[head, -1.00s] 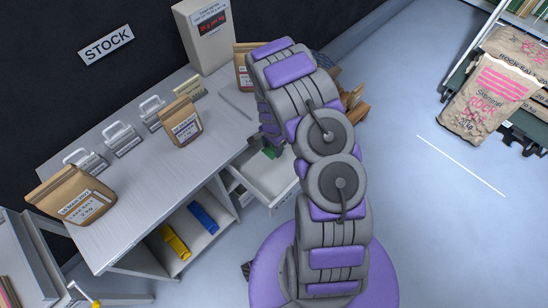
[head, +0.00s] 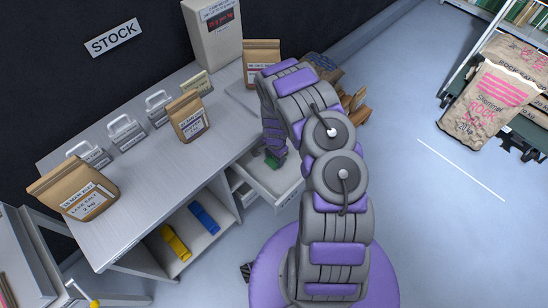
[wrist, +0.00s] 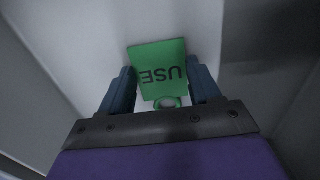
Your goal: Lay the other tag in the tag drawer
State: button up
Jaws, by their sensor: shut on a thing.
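A green tag (wrist: 158,62) marked "USE" is in my gripper (wrist: 162,80) in the wrist view. The blue fingers are shut on it, one at each side, and its ring end points toward the palm. Pale drawer surfaces surround it in this view. In the head view the tag drawer (head: 277,187) is pulled out from the counter. My gripper (head: 273,153) points down over its inner part, with a bit of green at the fingertips. Whether the tag touches the drawer floor I cannot tell. I see no second tag.
The counter (head: 140,165) above the drawer carries paper bags (head: 188,118), metal-clipped holders (head: 125,132) and a scale (head: 213,32). A yellow scoop (head: 175,243) and a blue one (head: 204,218) lie on the shelf below. The floor at right is clear up to the salt sacks (head: 488,105).

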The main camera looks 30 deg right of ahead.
jog(key=o, duration=0.7)
jog(key=shift+d+f, duration=0.1)
jog(key=shift+d, duration=0.2)
jog(key=shift+o, duration=0.7)
jog(key=shift+d, duration=0.8)
jog(key=shift+a+f, duration=0.1)
jog(key=shift+a, duration=0.4)
jog(key=s+a+r+n+p, duration=0.1)
jog(key=s+a+r+n, duration=0.1)
jog(key=r, duration=0.9)
jog(key=s+a+r+n+p, duration=0.1)
jog(key=s+r, duration=0.2)
jog(key=r, duration=0.9)
jog(key=s+a+r+n+p, duration=0.1)
jog(key=s+a+r+n, duration=0.1)
jog(key=r, duration=0.9)
jog(key=s+a+r+n, duration=0.2)
jog(key=s+r, duration=0.3)
jog(key=s, duration=0.3)
jog(key=s+a+r+n+g, duration=0.1)
jog(key=s+r+n, duration=0.3)
jog(key=s, duration=0.5)
jog(key=s+a+r+n, duration=0.3)
jog(key=s+r, duration=0.3)
jog(key=s, duration=0.3)
jog(key=shift+s+a+r+g, duration=0.2)
jog(key=shift+a+g, duration=0.1)
jog(key=shift+a, duration=0.15)
